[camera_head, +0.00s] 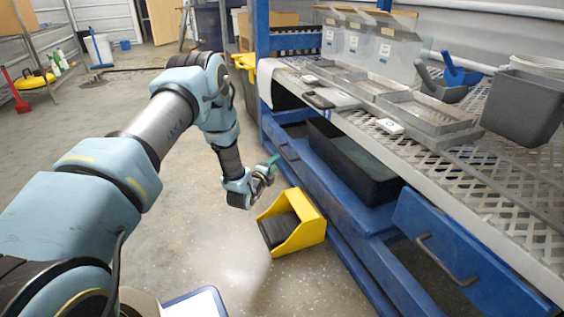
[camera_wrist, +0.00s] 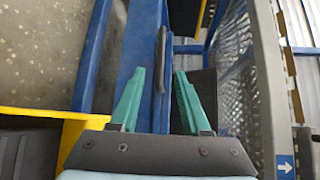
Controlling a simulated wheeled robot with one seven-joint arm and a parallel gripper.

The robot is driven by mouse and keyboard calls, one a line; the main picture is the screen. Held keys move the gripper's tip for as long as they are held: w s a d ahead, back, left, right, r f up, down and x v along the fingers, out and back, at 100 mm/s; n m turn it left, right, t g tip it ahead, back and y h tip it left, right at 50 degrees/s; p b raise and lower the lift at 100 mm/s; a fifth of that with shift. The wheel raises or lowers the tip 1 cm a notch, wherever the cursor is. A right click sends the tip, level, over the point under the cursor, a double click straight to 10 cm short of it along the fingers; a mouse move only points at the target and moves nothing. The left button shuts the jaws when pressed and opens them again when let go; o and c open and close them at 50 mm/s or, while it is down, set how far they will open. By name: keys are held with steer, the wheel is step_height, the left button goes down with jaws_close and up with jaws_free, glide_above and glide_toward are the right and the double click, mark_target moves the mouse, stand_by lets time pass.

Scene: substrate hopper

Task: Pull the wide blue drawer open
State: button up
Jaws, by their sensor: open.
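A wide blue drawer (camera_head: 325,177) is in the left and middle part of the bench front, below the perforated top. Its dark bar handle (camera_head: 287,151) is near the left end. In the wrist view the blue drawer front (camera_wrist: 143,48) runs up the middle, with the dark handle (camera_wrist: 160,60) on it. My gripper (camera_head: 272,164) is in front of the drawer, its green fingers open and empty. In the wrist view my gripper (camera_wrist: 160,72) has the handle lined up between its fingertips; I cannot tell how much depth separates them.
A yellow bin (camera_head: 309,230) with dark contents is just below my gripper, also at the wrist view's left (camera_wrist: 30,112). A black bin (camera_head: 345,160) sits behind the drawer front. Another blue drawer (camera_head: 475,262) with a handle is at right. Open floor (camera_head: 190,215) lies left.

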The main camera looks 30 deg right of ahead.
mark_target(285, 154)
steer(key=shift+b+x, duration=2.45)
steer(key=shift+x, duration=2.85)
steer(key=shift+c, duration=0.4)
jaws_close()
